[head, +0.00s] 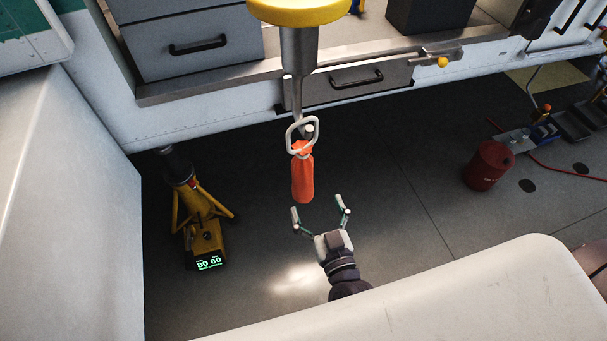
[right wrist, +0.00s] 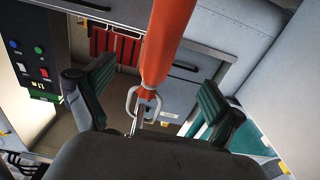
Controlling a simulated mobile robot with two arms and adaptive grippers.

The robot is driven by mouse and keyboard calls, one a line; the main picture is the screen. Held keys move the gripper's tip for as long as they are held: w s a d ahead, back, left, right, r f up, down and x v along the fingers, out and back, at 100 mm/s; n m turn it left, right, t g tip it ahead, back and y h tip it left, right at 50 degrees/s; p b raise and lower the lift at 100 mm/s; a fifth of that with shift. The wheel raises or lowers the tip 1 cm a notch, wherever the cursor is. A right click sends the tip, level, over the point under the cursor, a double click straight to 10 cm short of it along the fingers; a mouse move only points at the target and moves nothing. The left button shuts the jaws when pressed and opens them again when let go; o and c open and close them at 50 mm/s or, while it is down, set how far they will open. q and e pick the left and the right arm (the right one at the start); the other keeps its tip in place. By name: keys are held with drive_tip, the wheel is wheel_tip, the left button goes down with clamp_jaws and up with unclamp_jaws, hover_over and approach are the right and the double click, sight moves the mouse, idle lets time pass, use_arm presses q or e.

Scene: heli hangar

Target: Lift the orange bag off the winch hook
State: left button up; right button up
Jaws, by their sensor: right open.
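The orange bag (head: 303,176) hangs below the winch hook (head: 309,130) in the head view, its top gathered at a pale ring (head: 291,136). My right gripper (head: 319,214) is open and empty just below and to the right of the bag, with its fingers pointing up toward it. In the right wrist view the bag (right wrist: 168,45) runs down from the top edge and lies between the two spread fingers (right wrist: 146,100), apart from both. The ring (right wrist: 133,100) shows there at the bag's narrow end. My left gripper is not in view.
A yellow winch housing (head: 300,12) is above the hook. A grey drawer (head: 350,84) is close behind it. A yellow jack (head: 207,232) stands at the left, a red canister (head: 488,165) at the right. A pale rounded surface (head: 450,300) fills the lower right. The floor around the bag is clear.

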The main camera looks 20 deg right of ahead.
sight(306, 164)
drive_tip(key=w, duration=0.9)
drive_tip(key=shift+a, duration=0.15)
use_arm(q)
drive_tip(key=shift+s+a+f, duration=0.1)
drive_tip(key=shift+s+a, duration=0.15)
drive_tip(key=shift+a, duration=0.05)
use_arm(e)
drive_tip(key=shift+w, duration=0.7)
drive_tip(key=shift+c, duration=0.2)
drive_tip(key=c, duration=1.4)
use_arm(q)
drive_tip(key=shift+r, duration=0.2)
use_arm(e)
drive_tip(key=shift+w+r, duration=0.1)
drive_tip(key=shift+r, duration=0.2)
drive_tip(key=shift+r+p, duration=2.5)
drive_tip(key=shift+p, duration=0.3)
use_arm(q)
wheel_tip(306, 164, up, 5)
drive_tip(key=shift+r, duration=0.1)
